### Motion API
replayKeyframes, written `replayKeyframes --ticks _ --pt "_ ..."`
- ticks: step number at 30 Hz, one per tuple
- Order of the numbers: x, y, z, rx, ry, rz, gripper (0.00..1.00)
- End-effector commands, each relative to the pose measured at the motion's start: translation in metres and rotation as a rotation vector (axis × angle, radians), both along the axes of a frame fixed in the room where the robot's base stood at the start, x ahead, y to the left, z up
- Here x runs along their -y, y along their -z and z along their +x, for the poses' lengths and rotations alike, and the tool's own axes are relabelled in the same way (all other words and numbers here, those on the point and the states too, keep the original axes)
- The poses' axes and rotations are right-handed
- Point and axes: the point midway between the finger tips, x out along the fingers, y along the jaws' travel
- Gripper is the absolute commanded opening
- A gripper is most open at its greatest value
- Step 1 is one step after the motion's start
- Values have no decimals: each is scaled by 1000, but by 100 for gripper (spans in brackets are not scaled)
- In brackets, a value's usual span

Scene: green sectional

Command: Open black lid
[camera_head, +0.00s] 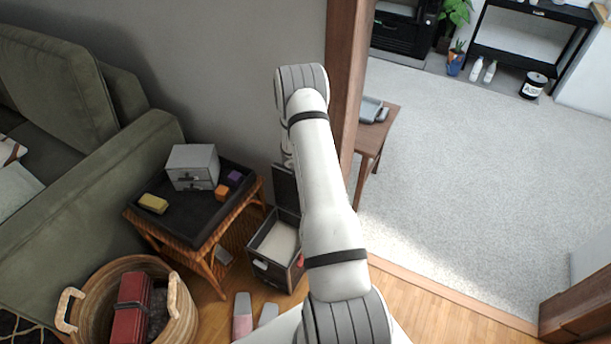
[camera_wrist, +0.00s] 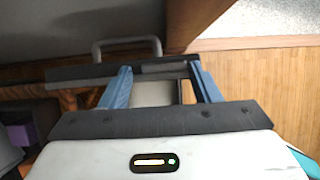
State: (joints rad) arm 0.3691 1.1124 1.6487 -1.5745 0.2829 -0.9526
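The box (camera_head: 268,268) stands on the wood floor beside the wicker table, with its pale interior showing. Its black lid (camera_head: 284,190) stands raised, roughly upright, at the box's back by the wall. My arm covers part of the box and lid. My gripper is hidden behind the arm in the head view. In the wrist view my gripper (camera_wrist: 160,68) is open, its two blue fingers spread apart. A dark edge, apparently the lid (camera_wrist: 75,73), lies at the fingertips, with a grey handle (camera_wrist: 128,42) beyond it. I cannot tell whether the fingers touch it.
The wicker table (camera_head: 190,225) with a small grey drawer box (camera_head: 193,166) stands left of the box. A woven basket (camera_head: 95,292) is at the lower left. A wooden post (camera_head: 345,80) rises close to my arm. Open carpet (camera_head: 460,200) lies to the right.

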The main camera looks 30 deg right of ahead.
Motion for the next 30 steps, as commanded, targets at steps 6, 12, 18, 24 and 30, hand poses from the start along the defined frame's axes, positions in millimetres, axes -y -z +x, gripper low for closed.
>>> replayKeyframes --ticks 6,12,18,24,30 --pt "0 1 -1 -3 1 1 67" --pt "-1 -2 -2 -3 1 1 67" --pt "-11 -25 -8 -1 0 0 67" --pt "-24 -53 -16 -1 0 0 67" --pt "-30 -68 -21 -3 0 1 67"
